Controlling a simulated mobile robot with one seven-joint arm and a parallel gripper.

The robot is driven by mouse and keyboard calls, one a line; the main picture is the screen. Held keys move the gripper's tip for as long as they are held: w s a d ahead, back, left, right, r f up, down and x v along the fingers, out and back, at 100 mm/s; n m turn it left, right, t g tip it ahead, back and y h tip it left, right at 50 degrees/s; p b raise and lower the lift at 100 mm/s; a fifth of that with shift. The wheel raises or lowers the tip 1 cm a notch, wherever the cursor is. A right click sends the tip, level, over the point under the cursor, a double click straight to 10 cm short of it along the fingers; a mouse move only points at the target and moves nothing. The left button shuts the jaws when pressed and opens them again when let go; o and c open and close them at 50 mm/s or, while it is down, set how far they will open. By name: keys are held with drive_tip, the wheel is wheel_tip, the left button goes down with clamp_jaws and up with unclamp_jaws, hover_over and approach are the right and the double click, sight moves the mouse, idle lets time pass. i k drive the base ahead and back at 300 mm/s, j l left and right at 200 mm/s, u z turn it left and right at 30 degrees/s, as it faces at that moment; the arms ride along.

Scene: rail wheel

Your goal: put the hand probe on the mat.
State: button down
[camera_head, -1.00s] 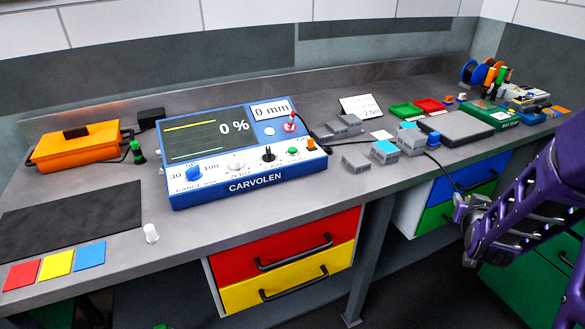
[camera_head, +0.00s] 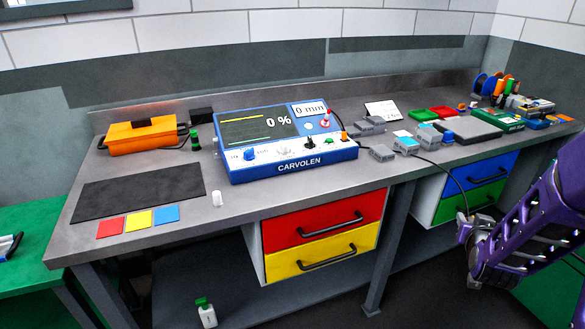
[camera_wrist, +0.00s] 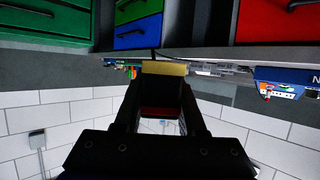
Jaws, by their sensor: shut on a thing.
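The hand probe (camera_wrist: 162,92) is between the two fingers of my gripper (camera_wrist: 162,108) in the wrist view, a dark block with a tan-yellow end and some red. My gripper also shows in the head view (camera_head: 466,234), in front of the bench at the right, below the benchtop's edge; the probe is hard to make out there. A black cable runs from the benchtop down to my gripper. The dark flat mat (camera_head: 140,190) lies bare on the left end of the bench, far from my gripper.
Red, yellow and blue cards and a white knob (camera_head: 216,198) lie by the mat's front and right. An orange case (camera_head: 145,137) stands behind it. The blue CARVOLEN unit (camera_head: 285,145) stands between mat and gripper side. Drawers (camera_head: 320,240) sit below the benchtop.

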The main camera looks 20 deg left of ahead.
sight(96, 210)
drive_tip(key=u, duration=0.5)
drive_tip(key=j+u, duration=0.1)
drive_tip(key=u, duration=0.4)
drive_tip(key=j+u, duration=0.1)
drive_tip(key=u, duration=0.4)
drive_tip(key=j+u, duration=0.1)
drive_tip(key=u, duration=0.35)
drive_tip(key=i+j, duration=0.25)
drive_tip(key=j, duration=0.2)
drive_tip(key=i+j, duration=0.3)
drive_tip(key=j, duration=0.15)
drive_tip(key=i+j, duration=0.25)
drive_tip(key=j, duration=0.25)
drive_tip(key=i+j, duration=0.3)
drive_tip(key=j, duration=0.15)
drive_tip(key=i+j, duration=0.25)
drive_tip(key=j, duration=0.2)
